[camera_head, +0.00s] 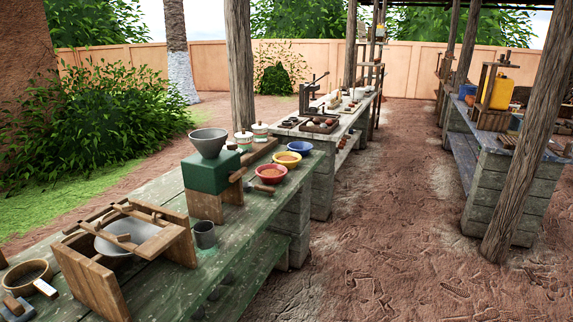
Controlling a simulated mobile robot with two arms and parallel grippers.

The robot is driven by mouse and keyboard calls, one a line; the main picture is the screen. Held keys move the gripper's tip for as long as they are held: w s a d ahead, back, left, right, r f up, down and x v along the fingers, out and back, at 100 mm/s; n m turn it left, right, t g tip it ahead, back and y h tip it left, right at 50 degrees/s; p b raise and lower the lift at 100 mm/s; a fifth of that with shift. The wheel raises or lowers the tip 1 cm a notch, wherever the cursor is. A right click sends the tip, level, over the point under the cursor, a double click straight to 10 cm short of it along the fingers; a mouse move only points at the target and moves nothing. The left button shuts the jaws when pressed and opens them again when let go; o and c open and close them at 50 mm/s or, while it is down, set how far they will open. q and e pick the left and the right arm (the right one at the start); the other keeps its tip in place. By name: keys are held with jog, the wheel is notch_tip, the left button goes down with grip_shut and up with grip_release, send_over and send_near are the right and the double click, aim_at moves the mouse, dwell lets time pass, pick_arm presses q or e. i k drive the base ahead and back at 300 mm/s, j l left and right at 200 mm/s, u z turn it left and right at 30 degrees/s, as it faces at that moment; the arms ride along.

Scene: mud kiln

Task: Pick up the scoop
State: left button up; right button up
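No gripper of mine shows in the head view. I cannot tell for certain which thing is the scoop. A small wooden-handled tool (264,188) lies at the rim of a red bowl (271,173) on the green table (165,288); it may be the scoop, but it is too small to tell. Another wooden-handled tool (14,306) is partly visible in the lower left corner, beside a round dark sieve or pan (27,273). A grey cup (204,234) stands near the table's right edge.
A wooden frame (90,280) holds a metal pan (135,236). A green grinder box with a grey funnel (208,142) stands behind it. Yellow (287,159) and blue (300,148) bowls sit farther back. A wooden post (530,150) stands right; the dirt floor (370,240) between tables is clear.

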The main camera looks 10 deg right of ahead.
aim_at(247, 185)
jog(key=u, duration=0.3)
jog(key=i+l+u, duration=0.35)
jog(key=l+u, duration=0.2)
jog(key=i+l+u, duration=0.1)
jog(key=l+u, duration=0.15)
jog(key=l, duration=0.1)
